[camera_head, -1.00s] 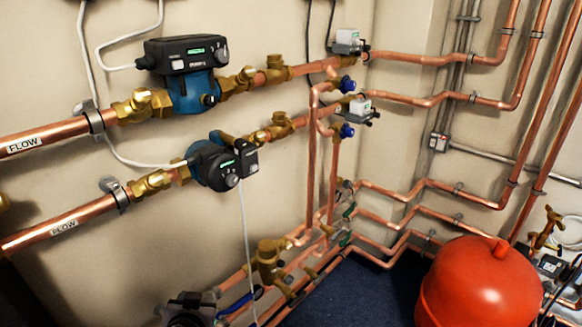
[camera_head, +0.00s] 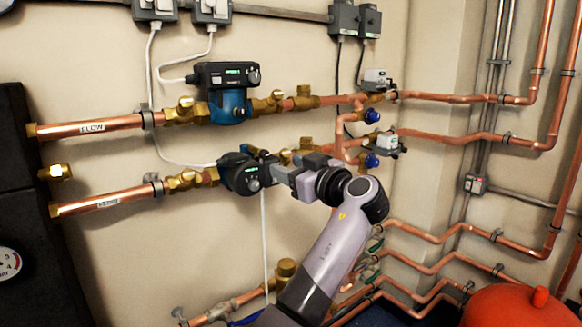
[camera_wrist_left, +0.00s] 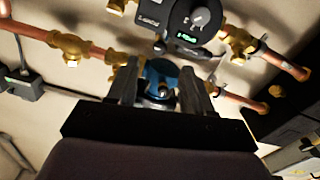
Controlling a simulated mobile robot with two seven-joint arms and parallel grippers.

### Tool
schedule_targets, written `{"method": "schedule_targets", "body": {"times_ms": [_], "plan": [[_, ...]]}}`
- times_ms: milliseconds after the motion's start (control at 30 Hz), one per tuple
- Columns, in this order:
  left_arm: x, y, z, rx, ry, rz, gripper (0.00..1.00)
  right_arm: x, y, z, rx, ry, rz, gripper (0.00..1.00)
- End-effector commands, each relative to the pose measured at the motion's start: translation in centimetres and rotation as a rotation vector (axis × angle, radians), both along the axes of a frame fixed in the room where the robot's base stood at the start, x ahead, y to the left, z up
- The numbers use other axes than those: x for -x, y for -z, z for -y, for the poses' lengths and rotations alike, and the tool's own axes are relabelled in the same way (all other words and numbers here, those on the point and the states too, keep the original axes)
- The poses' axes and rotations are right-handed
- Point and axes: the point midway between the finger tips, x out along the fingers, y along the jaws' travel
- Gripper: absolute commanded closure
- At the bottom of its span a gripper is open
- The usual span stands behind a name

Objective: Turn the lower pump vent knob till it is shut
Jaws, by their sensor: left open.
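The lower pump (camera_head: 238,174) has a round dark face with a small lit display and a grey dial (camera_head: 254,185). My left gripper (camera_head: 264,164) is just right of this pump in the head view and overlaps its right edge. In the left wrist view, my left gripper (camera_wrist_left: 160,76) is open. A blue pump body (camera_wrist_left: 158,70) with a small dark knob-like part shows between its fingers. I cannot tell whether the fingers touch anything. A dark pump face with a display and dial (camera_wrist_left: 200,18) shows above. I cannot make out the vent knob's position. My right gripper is not seen.
The upper pump (camera_head: 228,100) sits above on a parallel copper pipe. A white cable (camera_head: 264,235) hangs below the lower pump. Blue-capped valves (camera_head: 371,161) are to the right, a black cabinet (camera_head: 35,210) far left, a red vessel (camera_head: 510,307) lower right.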

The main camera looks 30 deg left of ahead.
Motion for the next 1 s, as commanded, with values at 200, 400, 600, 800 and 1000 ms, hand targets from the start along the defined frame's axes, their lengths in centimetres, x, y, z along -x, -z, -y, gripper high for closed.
{"method": "schedule_targets", "body": {"times_ms": [200,400,600,800,1000], "plan": [[-0.5,-0.7,-1.7,-0.001,-0.018,0.016,0.49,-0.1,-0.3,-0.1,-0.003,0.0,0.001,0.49],[-1.7,-0.7,-4.6,-0.002,-0.016,0.015,0.49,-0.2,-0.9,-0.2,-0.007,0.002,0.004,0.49],[-2.5,-0.6,-6.4,-0.002,-0.013,0.013,0.49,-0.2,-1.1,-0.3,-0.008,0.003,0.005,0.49],[-2.6,-0.5,-6.6,-0.001,-0.012,0.013,0.49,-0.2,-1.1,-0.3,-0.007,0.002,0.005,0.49],[-2.6,-0.5,-6.6,-0.001,-0.012,0.013,0.79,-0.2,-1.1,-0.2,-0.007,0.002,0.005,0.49]]}}
